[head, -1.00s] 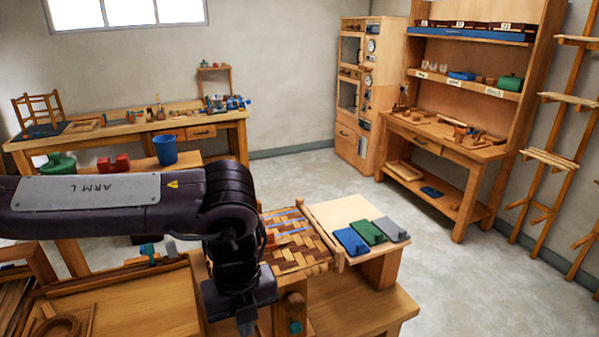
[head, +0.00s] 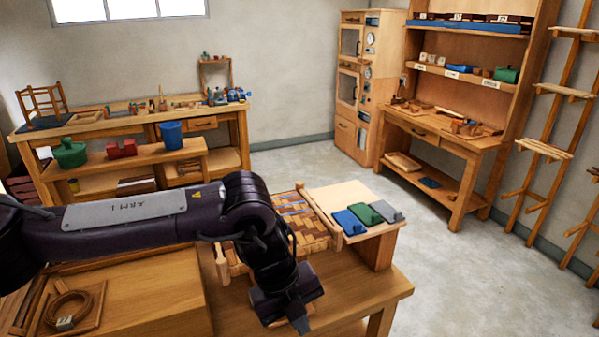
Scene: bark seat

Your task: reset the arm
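My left arm (head: 130,212) comes in from the left, dark purple with a grey plate, and bends down at its elbow. My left gripper (head: 298,322) hangs at the bottom centre, over the front bench. Its fingers are dark and seen from above and behind, so I cannot tell whether they are open or shut, or whether they hold anything. A woven bark seat (head: 318,233) lies just behind the forearm, partly covered by it. My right gripper is not in view.
Blue, green and grey blocks (head: 349,222) sit on a pale board (head: 345,195) right of the seat. A coil (head: 68,310) lies in a wooden tray at the lower left. A workbench (head: 450,150) and shelves stand at the back right. Open floor (head: 460,270) lies to the right.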

